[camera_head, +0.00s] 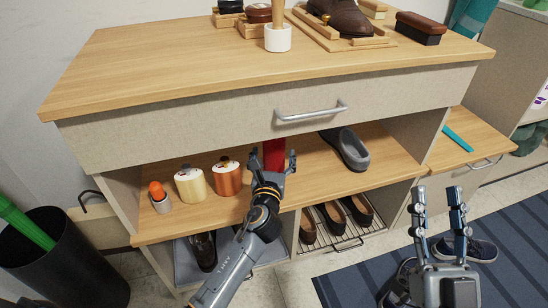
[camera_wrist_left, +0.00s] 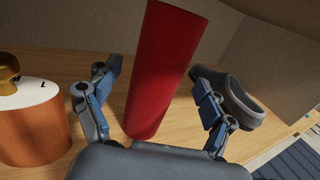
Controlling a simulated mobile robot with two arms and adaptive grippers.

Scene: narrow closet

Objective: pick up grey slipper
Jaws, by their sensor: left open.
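The grey slipper (camera_head: 346,147) lies on the open shelf under the drawer, toward the right side. It also shows in the left wrist view (camera_wrist_left: 240,100), just beyond the right finger. My left gripper (camera_head: 271,165) is open at the shelf, to the left of the slipper and apart from it. In the left wrist view my left gripper (camera_wrist_left: 152,100) has a red cylinder (camera_wrist_left: 165,70) standing upright between and beyond its fingers. My right gripper (camera_head: 438,207) is open and empty, at the lower right over the floor.
On the shelf stand an orange-brown jar (camera_head: 228,178), a cream jar (camera_head: 190,184) and an orange-capped bottle (camera_head: 159,196), left of my left gripper. The drawer front (camera_head: 240,115) overhangs the shelf. Brown shoes (camera_head: 332,219) sit on a lower rack. A black bin (camera_head: 60,270) stands at left.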

